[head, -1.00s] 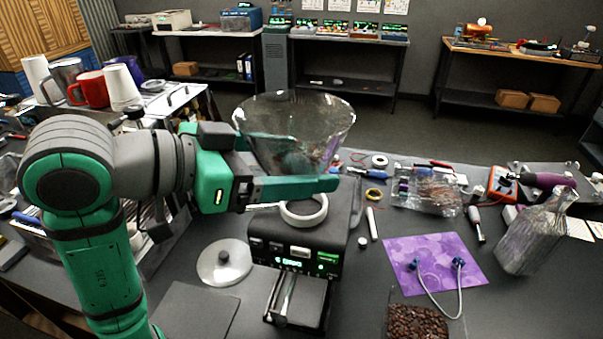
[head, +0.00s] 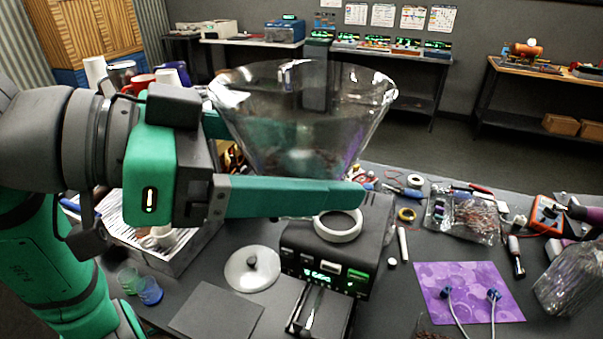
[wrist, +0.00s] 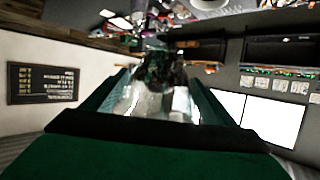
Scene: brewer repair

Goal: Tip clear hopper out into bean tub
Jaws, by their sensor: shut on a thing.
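The clear hopper (head: 305,105), a wide see-through cone, is upright in the air above the black brewer (head: 330,255). My gripper (head: 290,165) is shut on its lower part, with one green finger in front of it and the other behind. In the wrist view the hopper (wrist: 160,95) shows between the fingers, with dark matter in it; I cannot tell what that is. Only a small dark sliver of the bean tub (head: 425,328) shows at the bottom edge in the head view; the rest is out of frame.
A white ring (head: 338,228) sits on top of the brewer. A round lid (head: 252,269) lies left of it. Tools and a bagged part lie behind.

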